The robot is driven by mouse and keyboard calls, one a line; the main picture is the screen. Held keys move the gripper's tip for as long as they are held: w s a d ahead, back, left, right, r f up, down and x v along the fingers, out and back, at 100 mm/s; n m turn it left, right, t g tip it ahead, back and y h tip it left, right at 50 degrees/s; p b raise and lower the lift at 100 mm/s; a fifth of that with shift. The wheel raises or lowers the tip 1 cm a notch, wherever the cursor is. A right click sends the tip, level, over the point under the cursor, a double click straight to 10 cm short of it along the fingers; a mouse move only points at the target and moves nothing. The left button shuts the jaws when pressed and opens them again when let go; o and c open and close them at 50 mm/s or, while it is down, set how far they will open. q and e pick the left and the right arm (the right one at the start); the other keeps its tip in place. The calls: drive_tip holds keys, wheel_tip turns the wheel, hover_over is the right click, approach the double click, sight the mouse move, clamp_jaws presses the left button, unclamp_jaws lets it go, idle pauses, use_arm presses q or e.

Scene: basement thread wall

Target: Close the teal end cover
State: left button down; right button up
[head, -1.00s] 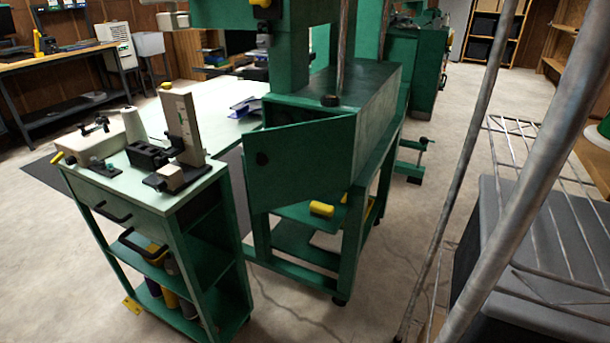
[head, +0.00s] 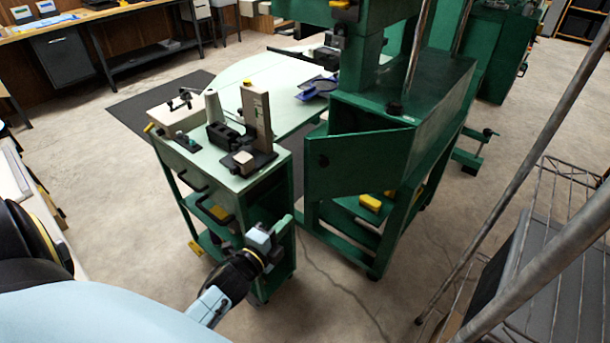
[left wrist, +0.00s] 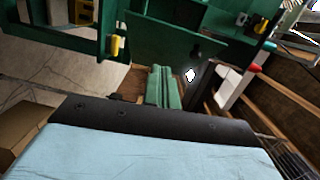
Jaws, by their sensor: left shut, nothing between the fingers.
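The teal end cover (head: 358,163) is a flat dark green panel with a round dark knob near its left edge. It is swung out at an angle from the end of the green machine housing (head: 436,95), with a dark gap showing above it. My left gripper (head: 284,224) is shut and empty, left of and below the cover and apart from it, by the small cart's front right corner. Its closed green fingers (left wrist: 163,88) also show in the left wrist view, below a dark green panel (left wrist: 170,38) that appears to be the cover. My right gripper is not in view.
A green cart (head: 238,183) with small tools on top stands left of the machine, close to my left gripper. A yellow block (head: 370,202) sits on the machine's lower stand. A wire rack (head: 560,210) with metal poles is at the right. Floor in front of the stand is clear.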

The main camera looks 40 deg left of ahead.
use_arm(q)
drive_tip(key=m+b, duration=0.1)
approach(313, 178)
drive_tip(key=w+d, duration=0.3)
drive_tip(key=w+a, duration=0.2)
drive_tip(key=shift+w+a+f+h, duration=0.15)
drive_tip(key=shift+a+h, duration=0.1)
drive_tip(key=shift+h, duration=0.05)
drive_tip(key=shift+w+a, duration=0.35)
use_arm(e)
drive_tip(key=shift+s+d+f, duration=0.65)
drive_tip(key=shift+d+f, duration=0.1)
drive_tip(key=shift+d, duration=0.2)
